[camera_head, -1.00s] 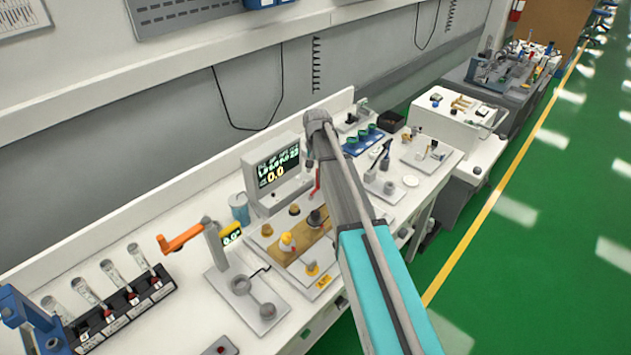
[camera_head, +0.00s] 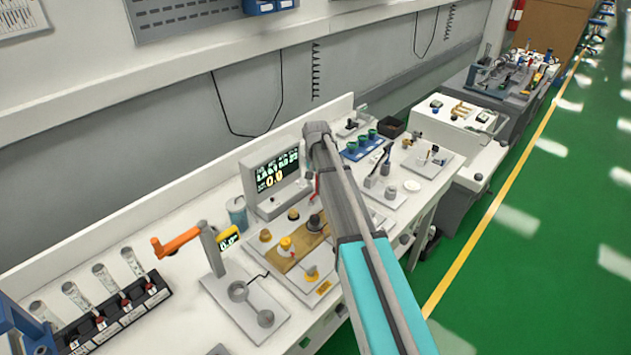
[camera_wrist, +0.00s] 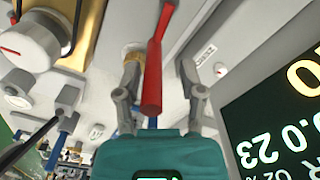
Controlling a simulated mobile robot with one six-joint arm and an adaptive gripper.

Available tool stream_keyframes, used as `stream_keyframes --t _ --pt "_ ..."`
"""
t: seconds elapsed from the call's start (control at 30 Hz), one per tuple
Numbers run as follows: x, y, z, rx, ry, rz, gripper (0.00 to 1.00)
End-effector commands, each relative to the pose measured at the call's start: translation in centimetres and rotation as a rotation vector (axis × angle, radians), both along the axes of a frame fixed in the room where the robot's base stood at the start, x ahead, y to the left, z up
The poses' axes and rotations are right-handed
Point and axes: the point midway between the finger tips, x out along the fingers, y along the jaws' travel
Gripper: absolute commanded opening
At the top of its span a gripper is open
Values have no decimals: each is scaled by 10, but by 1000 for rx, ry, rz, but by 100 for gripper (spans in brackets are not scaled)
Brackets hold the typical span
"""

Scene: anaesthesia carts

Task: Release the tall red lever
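The tall red lever (camera_wrist: 155,62) runs down the middle of the wrist view, its lower end hanging between the two fingers of my gripper (camera_wrist: 162,68). In the head view only a thin red strip of the lever (camera_head: 317,187) shows beside my arm, to the right of the display monitor. My gripper is hidden behind my arm there.
The monitor (camera_head: 271,180) stands close by; its screen fills the right of the wrist view (camera_wrist: 275,135). A large cream knob (camera_wrist: 30,40) is at the upper left. An orange-handled crank (camera_head: 177,240) and a tube rack (camera_head: 125,316) are further left on the bench.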

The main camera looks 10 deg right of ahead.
Motion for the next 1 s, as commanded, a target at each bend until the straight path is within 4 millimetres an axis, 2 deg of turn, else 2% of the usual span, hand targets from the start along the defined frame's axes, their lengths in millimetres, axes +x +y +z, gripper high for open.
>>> stream_keyframes --t 0.03,0.2,0.23,0.47,0.8,1.0 --pt "0 0 0 0 0 0 34" --pt "0 0 0 0 0 0 3" --pt "0 1 0 0 0 1 0" --pt "-1 1 0 1 1 -4 0" --pt "-5 -3 0 2 1 -136 0" --pt "-6 -4 0 1 3 -156 0"
